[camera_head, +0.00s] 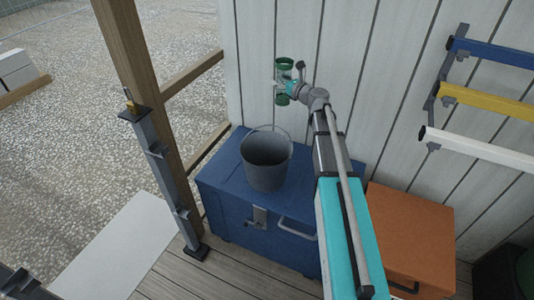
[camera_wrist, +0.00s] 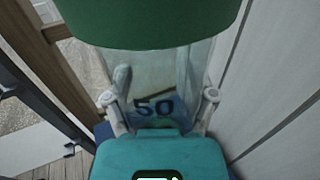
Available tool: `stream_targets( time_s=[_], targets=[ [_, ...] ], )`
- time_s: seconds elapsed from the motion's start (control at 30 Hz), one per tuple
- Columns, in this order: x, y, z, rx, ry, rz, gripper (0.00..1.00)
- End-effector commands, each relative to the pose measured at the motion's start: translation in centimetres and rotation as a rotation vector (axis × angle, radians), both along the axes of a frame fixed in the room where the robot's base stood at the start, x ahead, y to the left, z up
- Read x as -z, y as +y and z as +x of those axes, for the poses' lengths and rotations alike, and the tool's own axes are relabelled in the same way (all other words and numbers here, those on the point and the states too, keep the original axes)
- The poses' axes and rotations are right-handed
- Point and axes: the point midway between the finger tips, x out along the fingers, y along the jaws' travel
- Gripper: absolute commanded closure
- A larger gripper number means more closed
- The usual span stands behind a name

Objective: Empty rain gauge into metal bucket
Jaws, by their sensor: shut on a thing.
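The rain gauge (camera_head: 285,64) has a clear body with a green part at its top and another at its bottom. It looks about upright. My gripper (camera_head: 283,82) is shut on its clear body and holds it in the air by the wall. In the wrist view, the green upper part of the gauge (camera_wrist: 150,22) fills the top, and my gripper's fingers (camera_wrist: 160,98) stand either side of the clear body, with a dark "50" between them. The metal bucket (camera_head: 266,172) stands upright on the blue chest, below the gauge in the picture. Its inside looks empty.
The blue chest (camera_head: 225,178) has free lid around the bucket. A wooden post (camera_head: 140,75) and grey metal stand (camera_head: 165,175) are at left. An orange box (camera_head: 415,225) is at right. Blue, yellow and white bars (camera_head: 490,103) jut out at the wall's right.

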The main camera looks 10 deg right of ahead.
Motion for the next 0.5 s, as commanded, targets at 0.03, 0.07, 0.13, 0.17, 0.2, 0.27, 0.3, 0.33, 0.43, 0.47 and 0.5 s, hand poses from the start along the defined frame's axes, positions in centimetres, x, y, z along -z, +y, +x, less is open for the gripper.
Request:
stream_targets(
  time_s=[0.03, 0.07, 0.13, 0.17, 0.2, 0.27, 0.3, 0.33, 0.43, 0.47, 0.5],
  targets=[
    [1.1, -0.1, 0.4, -0.020, 0.000, 0.000, 0.78],
    [1.4, -0.1, 0.5, -0.032, 0.000, 0.000, 0.78],
    [2.1, 0.0, 0.6, -0.062, 0.000, 0.000, 0.78],
    [2.5, 0.0, 0.7, -0.076, 0.000, 0.000, 0.78],
    [2.9, 0.0, 0.8, -0.093, 0.000, 0.000, 0.78],
    [3.5, 0.0, 0.9, -0.118, 0.000, 0.000, 0.78],
    [3.9, 0.0, 1.0, -0.135, 0.000, 0.000, 0.78],
    [4.2, 0.0, 1.0, -0.148, 0.000, 0.000, 0.78],
    [5.3, -0.1, 1.1, -0.190, 0.000, 0.000, 0.78],
    [5.6, -0.1, 1.2, -0.204, 0.000, 0.000, 0.78],
    [6.0, -0.2, 1.2, -0.220, 0.000, 0.000, 0.78]
  ],
)
